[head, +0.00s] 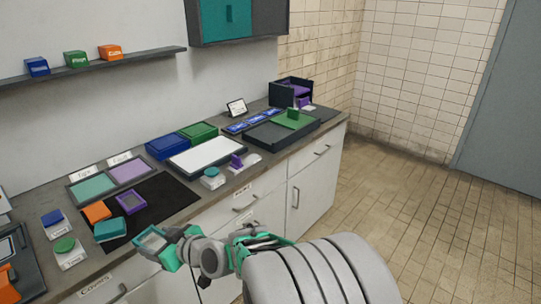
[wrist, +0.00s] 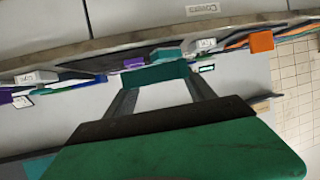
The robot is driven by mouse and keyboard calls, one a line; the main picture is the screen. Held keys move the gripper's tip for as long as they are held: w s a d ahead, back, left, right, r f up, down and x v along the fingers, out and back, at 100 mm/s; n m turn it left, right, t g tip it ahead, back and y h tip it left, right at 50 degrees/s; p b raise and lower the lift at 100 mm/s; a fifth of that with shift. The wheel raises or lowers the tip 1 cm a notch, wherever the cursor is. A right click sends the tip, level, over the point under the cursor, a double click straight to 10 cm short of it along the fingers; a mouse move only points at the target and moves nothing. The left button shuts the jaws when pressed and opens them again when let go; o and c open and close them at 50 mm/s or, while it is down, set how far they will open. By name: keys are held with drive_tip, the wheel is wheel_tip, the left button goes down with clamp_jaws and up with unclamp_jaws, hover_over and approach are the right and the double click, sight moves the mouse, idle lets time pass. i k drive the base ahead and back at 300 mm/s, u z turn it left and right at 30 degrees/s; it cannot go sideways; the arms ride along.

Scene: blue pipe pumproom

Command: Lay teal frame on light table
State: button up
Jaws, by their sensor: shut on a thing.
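My gripper (head: 152,240) is in front of the counter's left part, near its front edge. In the wrist view the two dark fingers (wrist: 160,92) are shut on a teal piece, the teal frame (wrist: 156,74), at their tips. The frame shows nearly edge-on there, so its opening is hard to see. The light table (head: 206,155), a white panel with a dark rim, lies on the counter, up and to the right of my gripper in the head view. Its white surface is empty. My gripper is well apart from it.
A black mat (head: 168,190) holds a purple frame (head: 131,202), an orange block (head: 96,212) and a teal block (head: 111,229). Small stands with teal (head: 212,174) and purple (head: 237,161) pieces sit before the light table. Blue (head: 167,147) and green (head: 198,132) bins stand behind.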

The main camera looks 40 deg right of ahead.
sight(199, 157)
drive_tip(key=z, duration=1.05)
drive_tip(key=i, duration=0.9)
drive_tip(key=u, duration=1)
drive_tip(key=i, duration=0.4)
drive_tip(key=u, duration=0.35)
